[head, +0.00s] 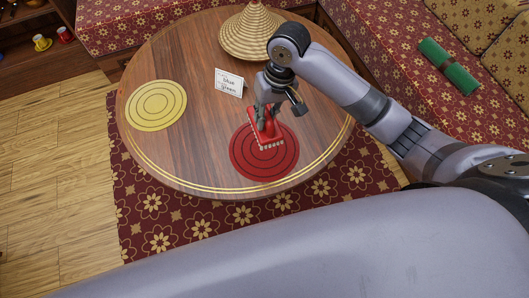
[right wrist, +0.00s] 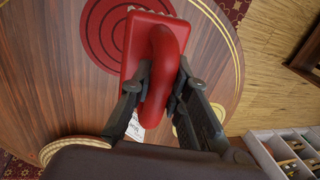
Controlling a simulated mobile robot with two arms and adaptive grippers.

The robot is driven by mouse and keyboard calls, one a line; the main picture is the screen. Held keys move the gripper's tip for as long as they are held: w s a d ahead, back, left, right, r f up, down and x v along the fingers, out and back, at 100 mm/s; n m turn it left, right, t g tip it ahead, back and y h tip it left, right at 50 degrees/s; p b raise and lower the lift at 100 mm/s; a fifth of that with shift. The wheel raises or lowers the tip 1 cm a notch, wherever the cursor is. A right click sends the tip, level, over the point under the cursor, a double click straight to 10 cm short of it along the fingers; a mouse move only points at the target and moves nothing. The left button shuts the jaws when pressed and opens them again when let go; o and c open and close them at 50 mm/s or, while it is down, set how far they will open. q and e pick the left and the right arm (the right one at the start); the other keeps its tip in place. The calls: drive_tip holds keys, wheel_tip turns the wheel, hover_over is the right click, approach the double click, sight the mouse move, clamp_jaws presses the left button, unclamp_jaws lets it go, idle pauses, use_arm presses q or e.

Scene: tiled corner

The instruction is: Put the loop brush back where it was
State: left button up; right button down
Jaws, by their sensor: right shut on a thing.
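The loop brush is a red block with pale bristles and a looped red handle (right wrist: 166,72). In the head view the brush (head: 266,133) is over the upper part of a round red mat (head: 264,168) with dark rings. I cannot tell whether its bristles touch the mat. My right gripper (head: 265,109) is shut on the loop handle from above; in the right wrist view its fingers (right wrist: 160,90) lie on both sides of the loop. My left gripper is not in view.
The round wooden table (head: 190,150) also holds a yellow ringed mat (head: 155,105), a small written card (head: 229,82) and a woven conical thing (head: 250,38). Patterned benches run behind, with a green roll (head: 448,66) on the right one. The table is bare between the mats.

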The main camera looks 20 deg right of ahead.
sight(276, 121)
wheel_tip(276, 121, down, 18)
drive_tip(key=shift+f, duration=0.25)
idle(0.3)
drive_tip(key=c, duration=1.5)
unclamp_jaws()
drive_tip(key=shift+f, duration=0.1)
drive_tip(key=shift+c, duration=0.2)
drive_tip(key=r, duration=0.4)
drive_tip(key=d+r, duration=0.1)
drive_tip(key=r, duration=0.3)
drive_tip(key=d+r, duration=0.1)
drive_tip(key=r, duration=0.3)
drive_tip(key=shift+d, duration=0.2)
